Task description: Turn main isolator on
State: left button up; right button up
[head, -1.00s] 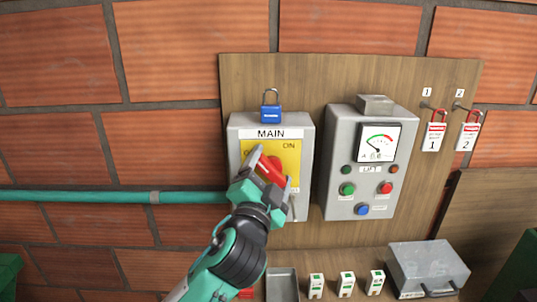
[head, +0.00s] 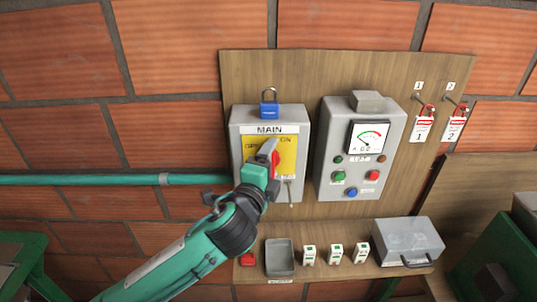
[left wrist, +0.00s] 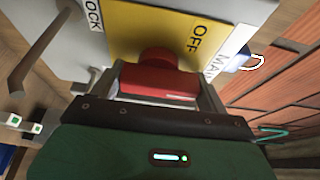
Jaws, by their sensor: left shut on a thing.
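The main isolator (head: 236,150) is a grey box with a yellow plate (head: 254,158) and a MAIN label. OFF is at the plate's upper left and ON at its upper right. My left gripper (head: 268,164) is shut on the red rotary handle (head: 276,166). In the left wrist view the handle (left wrist: 150,80) sits between the two fingers, with OFF readable beside it. In the head view the handle looks close to upright, partly hidden by the gripper, so its exact angle is hard to tell. My right gripper is not in view.
A blue padlock (head: 269,109) hangs at the box's top. Right of it is a grey lift panel (head: 333,130) with a meter and buttons. Red padlocks with tags (head: 422,129) hang farther right.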

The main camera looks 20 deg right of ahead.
pick_arm(q)
jog(key=shift+w+r, duration=0.1)
dwell(0.4)
jog(key=o, duration=1)
jog(key=shift+a, duration=0.15)
jog(key=shift+s+a+f+b, duration=0.2)
jog(key=shift+s+a+b, duration=0.1)
jog(key=shift+s, duration=0.2)
jog(key=shift+r+b+v, duration=0.15)
jog(key=shift+b+v, duration=1.1)
jog(key=shift+v, duration=1.95)
jog(key=shift+r+b+v, duration=0.15)
jog(key=shift+b+v, duration=1.1)
jog(key=shift+v, duration=1.95)
jog(key=shift+w, duration=0.1)
